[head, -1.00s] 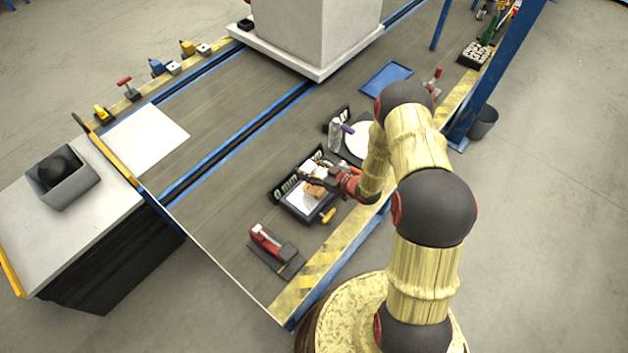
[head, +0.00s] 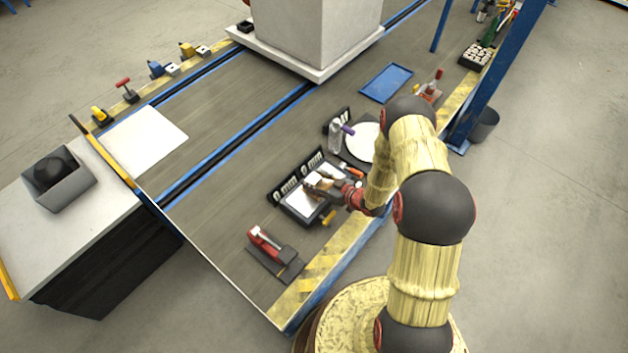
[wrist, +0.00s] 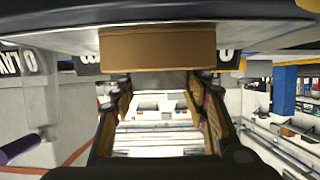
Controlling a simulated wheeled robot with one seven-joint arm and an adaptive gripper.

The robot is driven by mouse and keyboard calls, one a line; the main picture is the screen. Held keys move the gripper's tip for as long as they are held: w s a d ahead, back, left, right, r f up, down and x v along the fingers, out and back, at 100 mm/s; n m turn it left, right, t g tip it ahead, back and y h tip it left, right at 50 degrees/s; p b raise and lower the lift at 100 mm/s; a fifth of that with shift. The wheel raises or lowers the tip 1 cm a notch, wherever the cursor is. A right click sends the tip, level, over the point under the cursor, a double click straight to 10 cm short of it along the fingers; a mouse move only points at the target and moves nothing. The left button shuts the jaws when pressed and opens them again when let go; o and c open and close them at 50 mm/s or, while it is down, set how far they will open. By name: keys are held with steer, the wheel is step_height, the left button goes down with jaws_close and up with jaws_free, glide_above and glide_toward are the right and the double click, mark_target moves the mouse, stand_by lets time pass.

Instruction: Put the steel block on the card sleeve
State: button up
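The card sleeve (wrist: 157,48) is a tan, boxy piece near the top of the wrist view, which appears upside down. It stands on the pale tray surface. My gripper (wrist: 160,115) has its two fingers on either side of a bright, mirror-like piece, which appears to be the steel block (wrist: 160,135). The block lines up with the sleeve; whether they touch I cannot tell. In the head view my gripper (head: 318,184) is over the small dark tray (head: 287,209) with a white inside, and it hides much of the sleeve and block.
A clear bottle with a purple cap (head: 336,135) and a white round plate (head: 361,143) stand behind the tray. A red-and-black tool (head: 270,248) lies in front of it. A blue tray (head: 386,82) lies farther back. Black lettered strips (head: 291,182) border the tray.

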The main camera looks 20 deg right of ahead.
steer(key=o, duration=0.4)
steer(key=shift+o, duration=0.2)
steer(key=shift+r, duration=0.15)
